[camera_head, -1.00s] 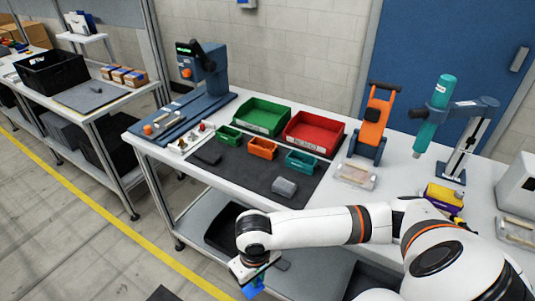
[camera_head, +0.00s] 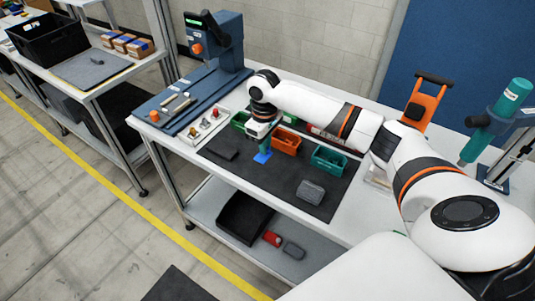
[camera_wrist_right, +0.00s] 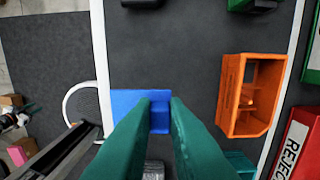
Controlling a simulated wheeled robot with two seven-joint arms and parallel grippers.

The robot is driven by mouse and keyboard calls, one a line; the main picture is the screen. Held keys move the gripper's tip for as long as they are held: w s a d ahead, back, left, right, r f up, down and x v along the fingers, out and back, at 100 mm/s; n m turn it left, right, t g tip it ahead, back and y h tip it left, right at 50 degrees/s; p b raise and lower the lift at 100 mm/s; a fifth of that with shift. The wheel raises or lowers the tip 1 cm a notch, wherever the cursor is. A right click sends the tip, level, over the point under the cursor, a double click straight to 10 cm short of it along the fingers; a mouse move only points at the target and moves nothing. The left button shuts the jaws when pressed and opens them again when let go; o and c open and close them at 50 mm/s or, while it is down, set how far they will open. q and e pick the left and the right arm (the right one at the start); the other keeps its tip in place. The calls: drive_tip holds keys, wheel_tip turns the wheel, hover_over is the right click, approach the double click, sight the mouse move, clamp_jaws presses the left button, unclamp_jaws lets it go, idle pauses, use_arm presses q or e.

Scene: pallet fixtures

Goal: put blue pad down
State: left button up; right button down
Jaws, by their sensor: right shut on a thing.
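My right gripper (camera_head: 265,146) reaches over the worktable from the right, fingers pointing down. It is shut on the blue pad (camera_head: 262,157), a small flat blue piece at the fingertips. In the right wrist view the green fingers (camera_wrist_right: 160,104) pinch the right part of the blue pad (camera_wrist_right: 128,101). The pad is over the dark mat (camera_head: 275,182) in the head view; I cannot tell whether it touches the mat. My left gripper is not in view.
An orange bin (camera_head: 286,142) and a teal bin (camera_head: 328,160) stand just right of the pad. A dark flat block (camera_head: 222,148) lies to its left, and a grey block (camera_head: 311,191) lies nearer the mat's right front. The mat between these is clear.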

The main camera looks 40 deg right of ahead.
sight(265, 168)
wheel_tip(265, 168, down, 2)
drive_tip(key=shift+s+a, duration=0.1)
drive_tip(key=shift+s, duration=0.05)
wheel_tip(265, 168, down, 3)
drive_tip(key=shift+f+p, duration=0.15)
drive_tip(key=shift+p, duration=0.3)
drive_tip(key=shift+f, duration=0.45)
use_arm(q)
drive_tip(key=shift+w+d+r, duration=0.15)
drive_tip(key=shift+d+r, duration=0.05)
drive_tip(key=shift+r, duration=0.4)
use_arm(e)
drive_tip(key=c, duration=1.4)
unclamp_jaws()
drive_tip(key=shift+f, duration=0.1)
drive_tip(key=shift+c, duration=0.2)
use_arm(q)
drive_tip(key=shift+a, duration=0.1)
